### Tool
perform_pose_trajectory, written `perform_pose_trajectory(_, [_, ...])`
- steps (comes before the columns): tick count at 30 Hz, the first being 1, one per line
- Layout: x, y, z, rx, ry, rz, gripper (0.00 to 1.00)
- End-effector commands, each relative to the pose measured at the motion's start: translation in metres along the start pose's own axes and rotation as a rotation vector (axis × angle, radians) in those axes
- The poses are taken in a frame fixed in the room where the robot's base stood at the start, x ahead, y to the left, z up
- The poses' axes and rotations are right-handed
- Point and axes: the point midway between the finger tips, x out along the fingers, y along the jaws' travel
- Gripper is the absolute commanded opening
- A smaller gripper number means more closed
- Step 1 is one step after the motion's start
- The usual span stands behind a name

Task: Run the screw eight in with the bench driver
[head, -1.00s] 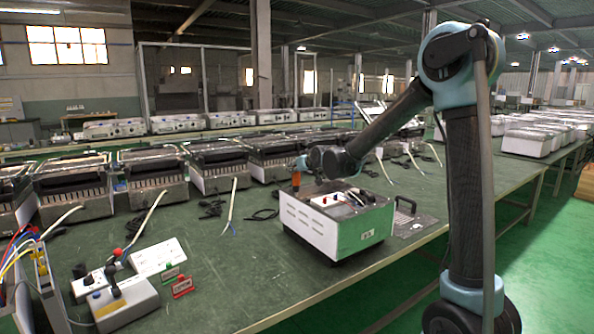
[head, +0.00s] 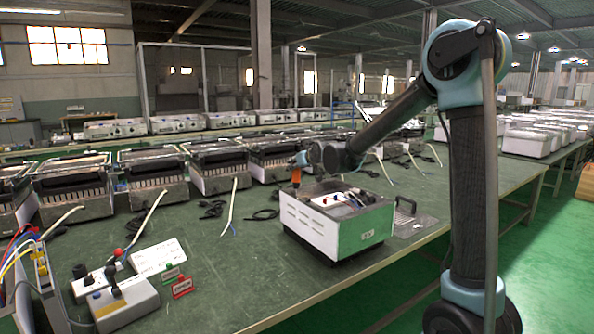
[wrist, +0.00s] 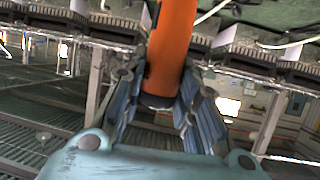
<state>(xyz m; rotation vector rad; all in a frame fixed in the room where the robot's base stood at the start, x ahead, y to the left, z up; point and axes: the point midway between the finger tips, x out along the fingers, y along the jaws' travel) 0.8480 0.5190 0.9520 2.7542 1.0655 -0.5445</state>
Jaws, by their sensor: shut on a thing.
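The bench driver (head: 296,176) is orange and hangs upright below my gripper (head: 299,161) in the head view. In the wrist view my gripper (wrist: 168,112) is shut around the orange driver body (wrist: 171,50), with a finger on each side. The driver's lower end is just above the far left corner of the open white housing (head: 330,235). The housing stands on the green bench, with parts and wires inside. Screw eight is too small to make out. The driver tip and any contact with a screw cannot be told.
A dark plate with a handle (head: 411,222) lies to the right of the housing. A row of finished-looking heater units (head: 160,178) stands behind, with loose cables on the bench. A grey control box (head: 124,303) and small red and green signs (head: 182,287) are at front left.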

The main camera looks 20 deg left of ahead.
Motion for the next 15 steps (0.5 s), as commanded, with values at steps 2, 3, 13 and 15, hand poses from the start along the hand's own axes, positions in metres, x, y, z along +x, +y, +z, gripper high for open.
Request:
perform_pose_trajectory(2, [-0.002,0.000,-0.006,0.000,0.001,0.000,0.00])
perform_pose_trajectory(3, [-0.003,0.000,-0.008,0.000,0.001,0.000,0.00])
perform_pose_trajectory(13, [-0.011,0.000,-0.026,0.000,0.001,0.000,0.00])
perform_pose_trajectory(15, [-0.011,0.000,-0.029,0.000,0.001,0.000,0.00])
